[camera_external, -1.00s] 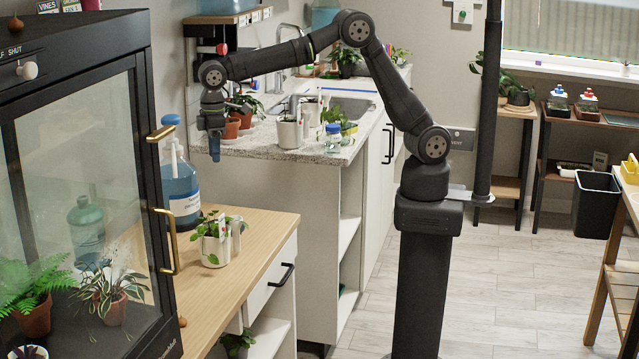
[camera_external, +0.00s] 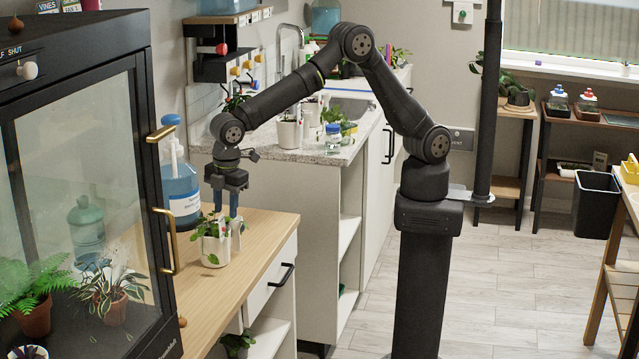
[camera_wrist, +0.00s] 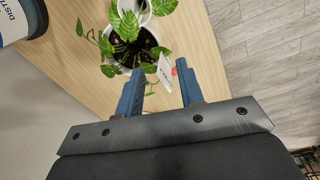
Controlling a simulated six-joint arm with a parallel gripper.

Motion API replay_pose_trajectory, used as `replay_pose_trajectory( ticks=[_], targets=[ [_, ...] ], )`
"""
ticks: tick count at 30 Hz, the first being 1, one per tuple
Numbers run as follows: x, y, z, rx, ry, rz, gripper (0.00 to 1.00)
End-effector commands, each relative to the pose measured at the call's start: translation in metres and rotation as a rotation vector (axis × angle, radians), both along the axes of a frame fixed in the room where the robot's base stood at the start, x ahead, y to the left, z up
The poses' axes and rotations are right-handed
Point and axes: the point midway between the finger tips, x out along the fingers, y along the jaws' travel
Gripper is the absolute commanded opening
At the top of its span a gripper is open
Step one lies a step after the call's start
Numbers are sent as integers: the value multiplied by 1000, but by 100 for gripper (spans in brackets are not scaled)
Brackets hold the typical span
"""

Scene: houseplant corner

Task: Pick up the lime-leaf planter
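A planter (camera_external: 212,252) with a white pot and green leaves stands upright on the wooden counter. I take it for the lime-leaf planter. In the wrist view its pale-patterned leaves (camera_wrist: 119,17) spread over a white rim and dark soil, with a white tag (camera_wrist: 165,72) at its near side. My gripper (camera_external: 228,213) points down just above the planter's right side. It is open; its blue fingers stand apart (camera_wrist: 158,82) with the tag showing between them. I cannot tell whether the fingers touch the leaves. Part of the pot is hidden behind the leaves and fingers.
A large blue bottle (camera_external: 180,190) stands behind the planter on the wooden counter (camera_external: 255,230). The glass cabinet (camera_external: 85,190) with brass handles is close at left. Several more pots stand on the stone counter (camera_external: 300,155). The wooden counter's right side is clear.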

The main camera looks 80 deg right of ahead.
Motion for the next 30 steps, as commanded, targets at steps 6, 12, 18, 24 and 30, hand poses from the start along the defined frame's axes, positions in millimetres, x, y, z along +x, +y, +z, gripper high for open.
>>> replay_pose_trajectory(
  ticks=[6,12,18,24,30],
  targets=[
    [2,-1,-17,0,0,-1,35],
    [2,-4,-34,-1,1,-2,35],
    [5,-6,-64,-1,1,-2,35],
    [5,-6,-68,1,0,-2,35],
    [5,-6,-68,1,1,-1,9]
  ],
)
